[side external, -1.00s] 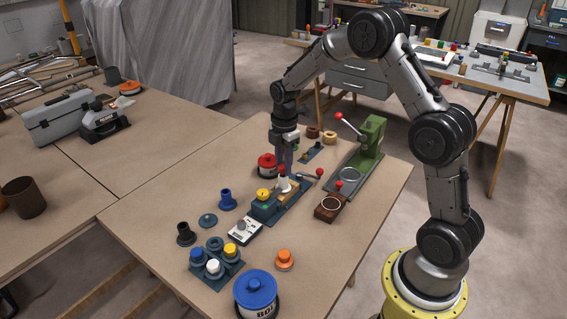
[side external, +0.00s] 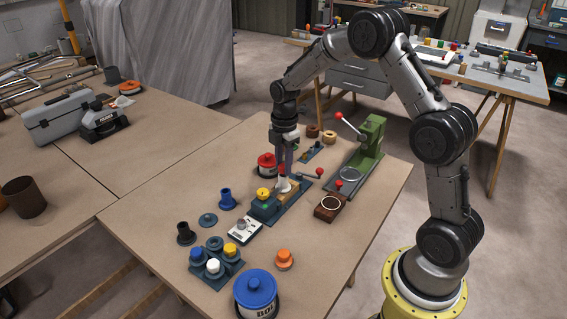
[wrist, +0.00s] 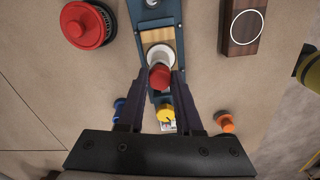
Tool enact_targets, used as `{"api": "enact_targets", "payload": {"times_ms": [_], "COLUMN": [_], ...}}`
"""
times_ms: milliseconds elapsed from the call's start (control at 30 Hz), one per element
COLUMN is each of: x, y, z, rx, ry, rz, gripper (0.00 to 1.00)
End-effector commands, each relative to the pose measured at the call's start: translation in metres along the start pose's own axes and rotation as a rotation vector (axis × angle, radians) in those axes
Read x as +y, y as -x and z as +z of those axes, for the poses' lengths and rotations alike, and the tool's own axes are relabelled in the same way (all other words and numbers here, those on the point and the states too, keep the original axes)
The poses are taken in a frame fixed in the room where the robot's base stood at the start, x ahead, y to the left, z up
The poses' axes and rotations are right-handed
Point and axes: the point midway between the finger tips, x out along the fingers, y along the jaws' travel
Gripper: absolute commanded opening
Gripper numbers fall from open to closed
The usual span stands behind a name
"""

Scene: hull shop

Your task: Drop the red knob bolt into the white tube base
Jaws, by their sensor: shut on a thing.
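The red knob bolt (wrist: 160,77) shows in the wrist view between my gripper's fingertips (wrist: 163,79), which are shut on it. The white tube base (wrist: 161,56) stands upright just ahead of the knob in that view, its rim partly covered by the knob. In the side view my gripper (side external: 285,171) points down right at the top of the white tube base (side external: 283,186), on the blue-green fixture (side external: 264,210). The bolt's shank is hidden; I cannot tell whether it is inside the tube.
A yellow knob (side external: 263,194) sits on the fixture close in front. A red-lidded pot (side external: 266,161) stands left, a brown block with a ring (side external: 330,207) right. A green lever press (side external: 370,137) stands behind right. Open bench lies at front right.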

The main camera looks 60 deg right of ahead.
Motion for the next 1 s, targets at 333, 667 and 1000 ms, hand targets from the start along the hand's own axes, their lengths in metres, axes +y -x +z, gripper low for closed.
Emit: {"api": "enact_targets", "payload": {"times_ms": [333,667,1000], "x": [0.0,0.0,0.0], "y": [-0.006,-0.011,-0.011], "z": [0.0,0.0,0.0], "rx": [0.0,0.0,0.0], "ry": [0.0,0.0,0.0], "rz": [-0.001,0.0,0.0], "gripper": [0.0,0.39,0.47]}}
